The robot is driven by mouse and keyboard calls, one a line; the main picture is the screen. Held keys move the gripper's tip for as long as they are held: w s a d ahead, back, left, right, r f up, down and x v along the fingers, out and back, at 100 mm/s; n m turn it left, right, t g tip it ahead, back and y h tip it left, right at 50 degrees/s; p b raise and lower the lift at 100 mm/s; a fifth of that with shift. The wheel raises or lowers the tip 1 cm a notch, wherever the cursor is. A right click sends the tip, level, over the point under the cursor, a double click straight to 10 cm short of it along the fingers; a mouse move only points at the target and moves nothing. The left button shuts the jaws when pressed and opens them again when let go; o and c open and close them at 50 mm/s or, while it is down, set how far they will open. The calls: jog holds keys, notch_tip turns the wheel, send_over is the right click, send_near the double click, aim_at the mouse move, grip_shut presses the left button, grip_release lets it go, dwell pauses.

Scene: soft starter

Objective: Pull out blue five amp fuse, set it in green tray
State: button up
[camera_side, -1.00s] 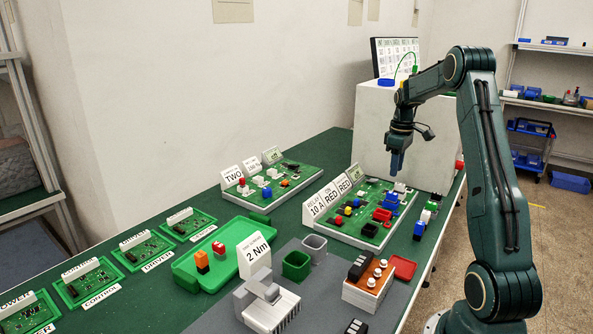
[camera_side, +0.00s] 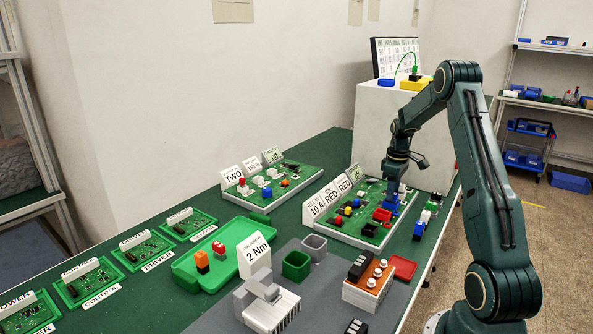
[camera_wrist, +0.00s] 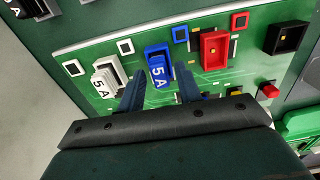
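A blue fuse marked 5 A (camera_wrist: 158,68) stands upright on the green board (camera_wrist: 120,48). In the wrist view my gripper (camera_wrist: 159,75) is open, with one finger on each side of the fuse's near end. I cannot tell if the fingers touch it. In the side view my gripper (camera_side: 393,193) is low over the right board, where it partly hides the fuse. The green tray (camera_side: 230,265) lies on the table left of the board, with an orange block (camera_side: 202,262) and a red-and-white block (camera_side: 219,249) in it.
A white 5 A fuse (camera_wrist: 108,76) stands left of the blue one, and a red holder (camera_wrist: 214,48) stands close on its right. A "2 Nm" card (camera_side: 254,255) stands at the tray's right edge. A green bin (camera_side: 296,264) is between tray and board.

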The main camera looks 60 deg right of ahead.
jog(key=shift+f, duration=0.1)
grip_shut()
dwell(0.3)
jog(key=shift+r, duration=1.75)
dwell(0.5)
